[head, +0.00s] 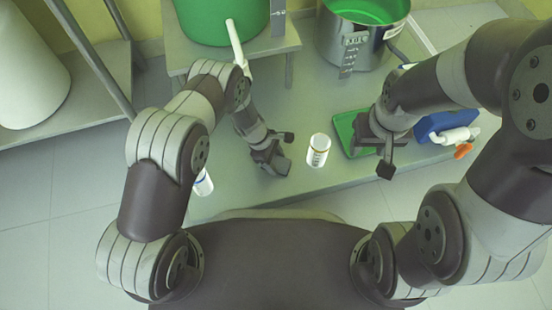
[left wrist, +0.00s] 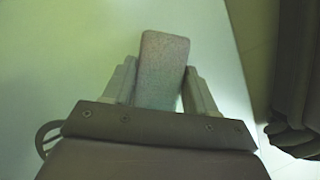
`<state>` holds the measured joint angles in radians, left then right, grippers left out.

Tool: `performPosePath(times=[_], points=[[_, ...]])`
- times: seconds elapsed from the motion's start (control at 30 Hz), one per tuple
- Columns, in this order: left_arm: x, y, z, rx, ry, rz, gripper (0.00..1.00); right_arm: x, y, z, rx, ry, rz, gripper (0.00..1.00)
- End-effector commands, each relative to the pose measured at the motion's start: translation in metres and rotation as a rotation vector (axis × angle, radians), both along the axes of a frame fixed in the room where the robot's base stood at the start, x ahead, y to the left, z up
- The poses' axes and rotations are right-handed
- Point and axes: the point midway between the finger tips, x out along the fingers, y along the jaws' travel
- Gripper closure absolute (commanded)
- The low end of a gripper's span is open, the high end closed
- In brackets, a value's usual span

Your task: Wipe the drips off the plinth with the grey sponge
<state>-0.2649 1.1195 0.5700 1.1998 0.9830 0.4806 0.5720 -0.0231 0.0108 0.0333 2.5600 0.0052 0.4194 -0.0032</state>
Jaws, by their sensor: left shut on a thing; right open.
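My left gripper (head: 270,158) is low over the grey-green plinth (head: 245,190), left of a white jar. In the left wrist view its two fingers (left wrist: 160,85) are shut on the grey sponge (left wrist: 162,60), which sticks out past the fingertips over the pale plinth top. I cannot tell whether the sponge touches the surface. In the head view the sponge is hard to make out at the gripper. No drips can be made out on the plinth in either view. My right gripper (head: 374,160) is open above a green tray (head: 348,122).
The white jar (head: 319,150) stands close to the right of my left gripper. Another white container (head: 203,184) is partly behind my left arm. A blue container (head: 445,126) with a white and orange fitting is at right. A green vessel (head: 205,22) and steel pot (head: 345,45) stand behind.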

Motion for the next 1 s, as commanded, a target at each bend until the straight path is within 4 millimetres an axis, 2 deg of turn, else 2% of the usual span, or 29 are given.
performPosePath(times=[0.2,0.4,0.7,0.87,1.0], points=[[-0.006,0.024,0.000,0.001,0.000,0.002,0.78,0.000,0.000,0.007,0.000,0.000,0.000,0.51],[-0.010,0.032,-0.001,0.001,0.000,0.001,0.78,0.000,0.000,0.009,0.000,0.000,0.000,0.51],[-0.019,0.064,0.001,0.000,0.001,0.003,0.78,0.000,0.000,0.019,0.000,0.000,0.000,0.51],[-0.020,0.069,0.001,0.000,-0.001,0.001,0.78,0.000,0.000,0.020,0.000,0.000,0.000,0.51],[-0.023,0.083,0.000,0.000,0.000,0.003,0.78,0.000,0.000,0.023,0.000,0.000,0.000,0.51]])
